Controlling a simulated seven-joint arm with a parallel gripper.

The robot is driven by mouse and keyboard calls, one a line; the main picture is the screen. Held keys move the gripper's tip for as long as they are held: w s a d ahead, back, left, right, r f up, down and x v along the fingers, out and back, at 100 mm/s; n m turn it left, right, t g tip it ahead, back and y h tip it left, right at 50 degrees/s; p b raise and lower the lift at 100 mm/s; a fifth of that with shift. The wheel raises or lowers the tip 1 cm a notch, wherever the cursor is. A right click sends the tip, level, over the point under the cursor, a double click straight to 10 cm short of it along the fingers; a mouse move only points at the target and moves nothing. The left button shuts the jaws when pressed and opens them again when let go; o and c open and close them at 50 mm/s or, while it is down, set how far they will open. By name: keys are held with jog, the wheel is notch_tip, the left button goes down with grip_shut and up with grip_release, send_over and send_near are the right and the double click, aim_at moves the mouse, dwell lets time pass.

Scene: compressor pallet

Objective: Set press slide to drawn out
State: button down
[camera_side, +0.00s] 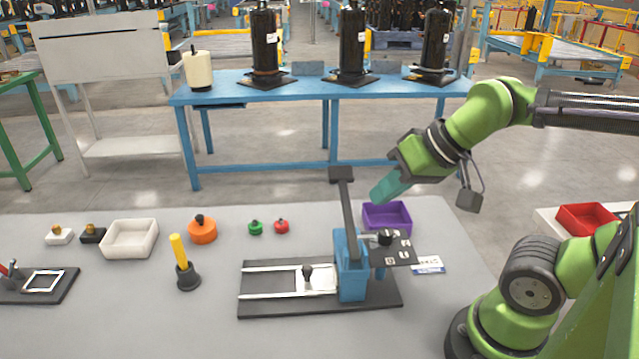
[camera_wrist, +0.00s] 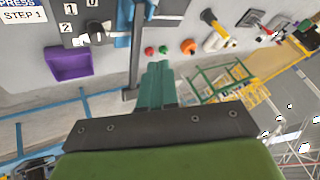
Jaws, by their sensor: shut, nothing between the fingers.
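The press has a dark base plate (camera_side: 300,312), a blue upright body (camera_side: 350,270) and a tall grey lever (camera_side: 347,215) with a dark grip on top. Its slide is a white plate (camera_side: 315,278) with a black knob (camera_side: 307,272), lying between two pale rails left of the blue body. A panel with numbers and a black knob (camera_side: 385,239) is at the press's right; it also shows in the wrist view (camera_wrist: 93,28). My gripper (camera_side: 376,198) has teal fingers, shut and empty, in the air behind the press, above the purple bin. The fingers also show in the wrist view (camera_wrist: 157,68).
A purple bin (camera_side: 388,217) stands behind the press. Left are green and red knobbed pieces, an orange piece (camera_side: 202,232), a yellow-handled tool (camera_side: 181,262) in a black holder and a white tray (camera_side: 129,240).

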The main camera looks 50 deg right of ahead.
aim_at(307, 268)
jog(key=c, duration=1.7)
grip_release()
jog(key=shift+o, duration=1.1)
jog(key=shift+a+f, duration=0.15)
jog(key=shift+f, duration=0.15)
jog(key=o, duration=0.5)
jog(key=shift+w+a+f+n+g, duration=0.2)
jog(key=shift+w+a+f+g, duration=0.2)
jog(key=shift+w, duration=0.2)
jog(key=shift+w+a+f+n+g, duration=0.15)
jog(key=shift+w+a+n+g, duration=0.1)
jog(key=shift+w+g, duration=0.3)
jog(key=shift+o, duration=0.2)
jog(key=w+a+f+n+g+h, duration=0.1)
jog(key=w+a+f+n+g, duration=0.1)
jog(key=w, duration=0.7)
jog(key=shift+a+f+n+g+h, duration=0.35)
jog(key=shift+a+f+g, duration=0.25)
jog(key=shift+a+g, duration=0.55)
jog(key=shift+g+h, duration=0.35)
jog(key=shift+g, duration=0.15)
jog(key=f, duration=0.5)
jog(key=w+f, duration=0.1)
jog(key=f, duration=0.4)
jog(key=d+f, duration=0.1)
jog(key=f, duration=0.4)
jog(key=shift+w+f, duration=0.25)
jog(key=shift+f, duration=0.15)
